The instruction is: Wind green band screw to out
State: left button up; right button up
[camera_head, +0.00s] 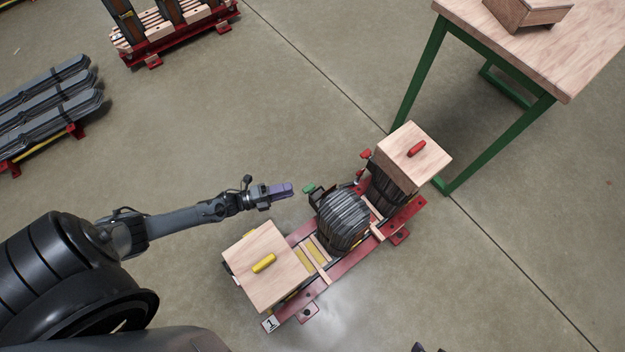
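The green screw handle (309,189) sticks out at the upper left of a dark ribbed coil-like core (343,222), beside a small black clamp piece. My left gripper (284,190), with purple-grey fingers, reaches in from the left and points at the green handle. A small gap of floor shows between the fingertips and the handle. The fingers look close together, but I cannot tell whether they are open or shut. My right gripper is not clearly seen.
The core sits on a red stand (350,258) between a wooden block with a yellow handle (268,262) and one with a red handle (413,157). A green-legged table (560,55) is at upper right. Another red rack (180,40) stands behind; open floor lies left of the core.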

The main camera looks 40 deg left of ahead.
aim_at(314, 186)
pick_arm(q)
jog(key=w+d+f+b, duration=0.1)
jog(key=w+b, duration=0.1)
jog(key=w+d+f+b, duration=0.1)
jog(key=w+d+b, duration=0.1)
jog(key=w, duration=0.1)
jog(key=w+d+f+b, duration=0.1)
jog(key=w+b, duration=0.1)
jog(key=shift+w+d+f, duration=0.25)
jog(key=shift+w+f, duration=0.1)
jog(key=shift+w+d+r, duration=0.1)
jog(key=shift+w+d, duration=0.25)
jog(key=shift+w, duration=0.2)
pick_arm(e)
notch_tip(314, 186, down, 8)
jog(key=s, duration=0.1)
jog(key=shift+d, duration=0.35)
